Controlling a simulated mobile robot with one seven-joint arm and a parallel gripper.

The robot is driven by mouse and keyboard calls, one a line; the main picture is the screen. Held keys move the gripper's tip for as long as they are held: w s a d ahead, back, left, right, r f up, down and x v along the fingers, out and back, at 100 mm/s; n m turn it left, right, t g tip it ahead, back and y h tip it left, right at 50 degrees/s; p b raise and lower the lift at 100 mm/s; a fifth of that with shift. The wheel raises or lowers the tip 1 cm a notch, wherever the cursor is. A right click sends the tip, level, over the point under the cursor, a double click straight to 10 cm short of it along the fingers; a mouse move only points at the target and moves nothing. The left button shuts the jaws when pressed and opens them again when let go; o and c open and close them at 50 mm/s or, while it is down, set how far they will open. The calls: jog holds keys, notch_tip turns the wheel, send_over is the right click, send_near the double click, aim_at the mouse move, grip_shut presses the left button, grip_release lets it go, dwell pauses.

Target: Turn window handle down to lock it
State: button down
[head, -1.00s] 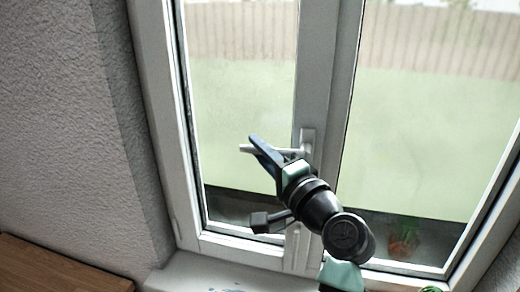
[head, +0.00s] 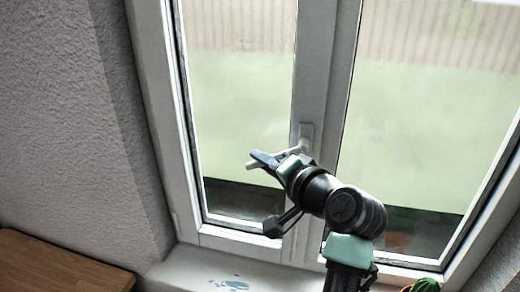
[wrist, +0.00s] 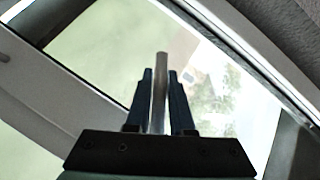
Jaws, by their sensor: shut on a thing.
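The white window has a handle with a pale lever (head: 252,165) on its middle frame. In the head view the lever points left, its free end tilted a little below level. My gripper (head: 263,158) is shut on the lever near its free end. In the wrist view the lever (wrist: 160,62) stands as a grey bar between the two dark fingers of my gripper (wrist: 160,76). The handle's base plate (head: 306,132) shows on the frame. My wrist and fingers cover part of the lever in the head view.
The white sill (head: 185,270) below bears a blue mark (head: 232,285). A wooden surface (head: 55,265) is at lower left, beside the rough grey wall (head: 60,120). A green plant (head: 424,285) is at the bottom right. Free room lies in front of the left pane.

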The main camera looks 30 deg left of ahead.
jog(key=w+d+f+n+h+p, duration=0.2)
jog(key=d+f+n+h+p, duration=0.2)
jog(key=d+h, duration=0.3)
jog(key=shift+f+n+h, duration=0.15)
jog(key=shift+n+h, duration=0.75)
jog(key=shift+h, duration=0.4)
jog(key=c, duration=0.8)
grip_release()
jog(key=shift+d, duration=0.1)
jog(key=shift+b+v, duration=1.3)
jog(key=shift+v, duration=5.15)
